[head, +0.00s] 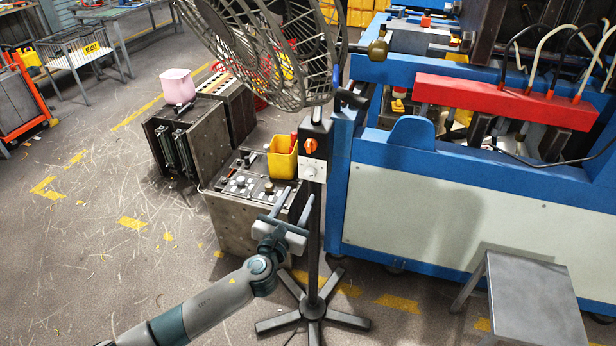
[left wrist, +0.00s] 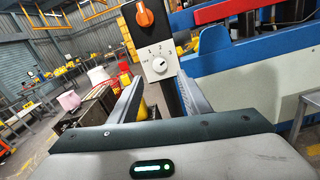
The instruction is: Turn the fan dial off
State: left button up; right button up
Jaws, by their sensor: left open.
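The fan (head: 265,45) stands on a dark pole with a star-shaped foot (head: 313,308). Its control box carries an orange knob (head: 310,146) above a white plate with a round dial (head: 312,170). In the left wrist view the orange knob (left wrist: 145,18) is at the top, and the white dial (left wrist: 158,66) below it has marks 1, 2 and 3 around it and lettering at its left. My left gripper (head: 292,201) is open and empty, just below and left of the dial. In the left wrist view its fingers (left wrist: 158,95) straddle the pole's picture, below the dial and apart from it.
A control console (head: 240,225) with a yellow bin (head: 282,157) stands behind the pole. A blue and white machine (head: 430,200) fills the right side. A grey stool (head: 530,295) is at the lower right.

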aim_at(309, 177)
pick_arm(q)
jog(key=x, duration=0.9)
jog(key=shift+w+f, duration=0.1)
jog(key=shift+c, duration=0.3)
jog(key=c, duration=1)
